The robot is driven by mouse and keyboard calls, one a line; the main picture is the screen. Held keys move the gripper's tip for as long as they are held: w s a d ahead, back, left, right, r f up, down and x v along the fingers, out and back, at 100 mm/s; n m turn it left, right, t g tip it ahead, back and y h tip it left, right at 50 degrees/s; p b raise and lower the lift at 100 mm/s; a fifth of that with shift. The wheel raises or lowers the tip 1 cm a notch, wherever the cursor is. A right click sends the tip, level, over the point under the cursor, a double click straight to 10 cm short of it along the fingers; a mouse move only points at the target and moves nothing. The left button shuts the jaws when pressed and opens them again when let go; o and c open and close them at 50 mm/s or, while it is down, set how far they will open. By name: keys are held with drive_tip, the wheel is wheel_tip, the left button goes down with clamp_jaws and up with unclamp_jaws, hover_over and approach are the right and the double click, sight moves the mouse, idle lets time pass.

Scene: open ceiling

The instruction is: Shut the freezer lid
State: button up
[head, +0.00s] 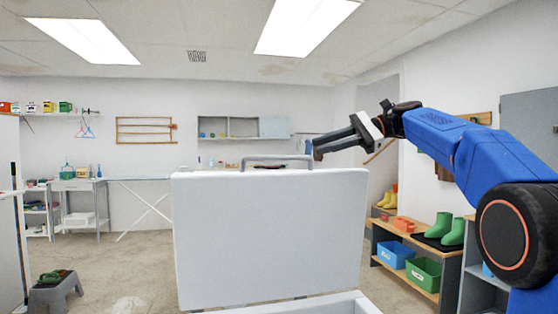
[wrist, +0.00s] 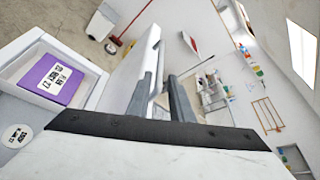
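The freezer lid (head: 270,235) stands raised, nearly upright, as a broad pale panel in the middle of the head view. Its grey bar handle (head: 277,159) is on the top edge. Part of the white freezer rim (head: 340,304) shows below the lid. My gripper (head: 316,150) is at the right end of the handle, pointing left; I cannot tell whether it touches it. In the wrist view, the two fingers of my gripper (wrist: 158,88) are apart, beside the lid (wrist: 128,72). The open freezer (wrist: 22,62) shows at the left with a purple box (wrist: 52,80) inside.
A low bench (head: 405,262) with green boots (head: 445,229), a blue bin (head: 394,254) and a green bin (head: 423,273) stands at the right. A grey step stool (head: 55,291) is at the lower left. Open floor lies between the lid and the left side.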

sight(278, 159)
drive_tip(key=x, duration=1.4)
drive_tip(key=shift+c, duration=0.3)
clamp_jaws()
